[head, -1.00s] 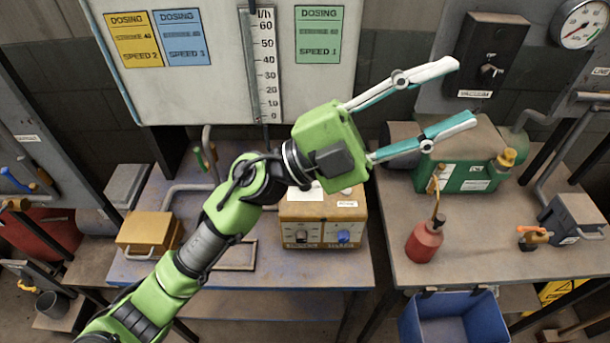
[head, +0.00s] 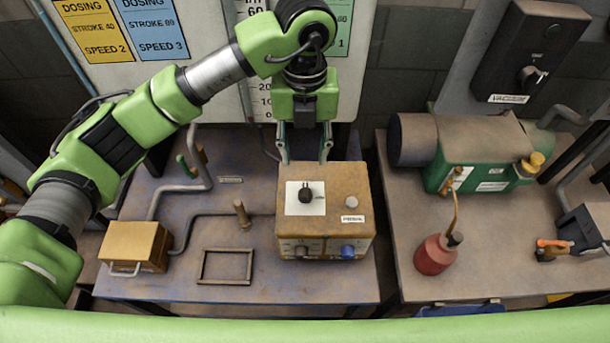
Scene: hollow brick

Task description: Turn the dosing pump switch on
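The dosing pump is probably the brown-orange box (head: 347,185) on the middle table; its small labels are too small to read with certainty. A black switch knob (head: 306,194) stands on a white plate on its top, with a pale round button (head: 351,202) to the right. A dark knob (head: 302,251) and a blue knob (head: 347,252) are on its front. My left gripper (head: 305,158) points down at the box's back edge, behind the black knob. Its two fingers are apart with nothing between them; their tips are close to the box, and contact cannot be told. My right gripper is out of view.
An orange box with a handle (head: 135,246), a pipe with an upright peg (head: 241,213) and an empty frame (head: 227,266) lie left of the pump. A red bottle (head: 435,254) and a green motor (head: 480,150) are on the right table. The wall board (head: 218,75) rises behind.

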